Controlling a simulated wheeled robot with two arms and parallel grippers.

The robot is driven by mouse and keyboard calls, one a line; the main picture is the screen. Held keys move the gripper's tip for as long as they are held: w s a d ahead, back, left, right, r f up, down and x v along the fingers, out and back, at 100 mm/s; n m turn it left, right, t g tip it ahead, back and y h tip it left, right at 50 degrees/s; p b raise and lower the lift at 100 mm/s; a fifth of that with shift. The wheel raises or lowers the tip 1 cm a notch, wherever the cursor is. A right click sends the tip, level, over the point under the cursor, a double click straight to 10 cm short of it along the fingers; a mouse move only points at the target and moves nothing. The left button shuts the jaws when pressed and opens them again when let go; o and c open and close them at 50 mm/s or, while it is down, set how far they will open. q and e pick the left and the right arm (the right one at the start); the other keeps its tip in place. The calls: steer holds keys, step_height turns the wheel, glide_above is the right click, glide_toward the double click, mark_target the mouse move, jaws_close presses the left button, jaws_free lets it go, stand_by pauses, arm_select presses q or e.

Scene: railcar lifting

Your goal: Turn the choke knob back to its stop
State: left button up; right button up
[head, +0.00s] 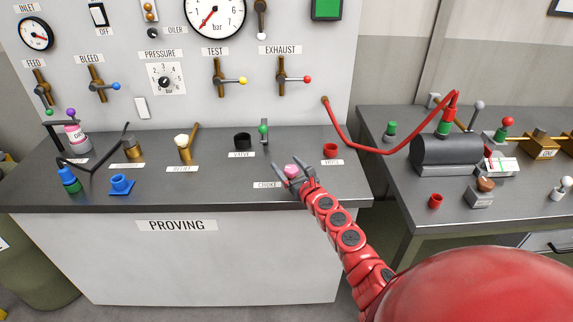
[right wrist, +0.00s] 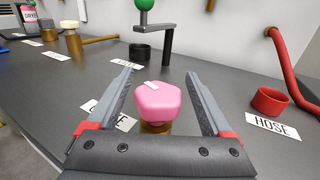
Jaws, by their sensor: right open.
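The choke knob (right wrist: 158,103) is a pink, rounded many-sided knob with a pale mark on top, standing on a brass-coloured stem on the bench. In the head view the knob (head: 291,171) sits beside the CHOKE label (head: 267,185), near the front edge. My right gripper (right wrist: 160,82) is open, with one finger on each side of the knob and visible gaps between. It also shows in the head view (head: 296,169). The CHOKE label (right wrist: 110,116) is partly hidden by the left finger. My left gripper is not in view.
The black cup by VALVE (right wrist: 140,52) and the green-knobbed crank (right wrist: 155,25) stand behind the knob. A red cup (right wrist: 269,100) by the HOSE label (right wrist: 273,127) is to the right. Bare bench (head: 220,185) lies left of the CHOKE label.

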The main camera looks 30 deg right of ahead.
steer(key=shift+w, duration=0.25)
jaws_close()
steer(key=shift+f+y+b, duration=0.15)
steer(key=shift+y+b, duration=0.15)
steer(key=shift+b, duration=0.1)
steer(key=n+g+y+b, duration=0.1)
steer(key=n+y+b, duration=0.2)
steer(key=b, duration=0.4)
steer(key=a+n+g+y+b, duration=0.1)
steer(key=n+g+y+b, duration=0.1)
steer(key=y+b, duration=0.4)
steer(key=s+a+n+g+y+b, duration=0.1)
steer(key=n+y+b, duration=0.3)
steer(key=b, duration=0.4)
steer(key=shift+a+n+g+y, duration=0.15)
steer(key=shift+n+g+y, duration=0.25)
steer(key=shift+g, duration=0.1)
steer(key=shift+a+n+g+y+b, duration=0.15)
steer(key=shift+n+g+y+b, duration=0.4)
steer(key=shift+b, duration=0.6)
steer(key=shift+a, duration=0.1)
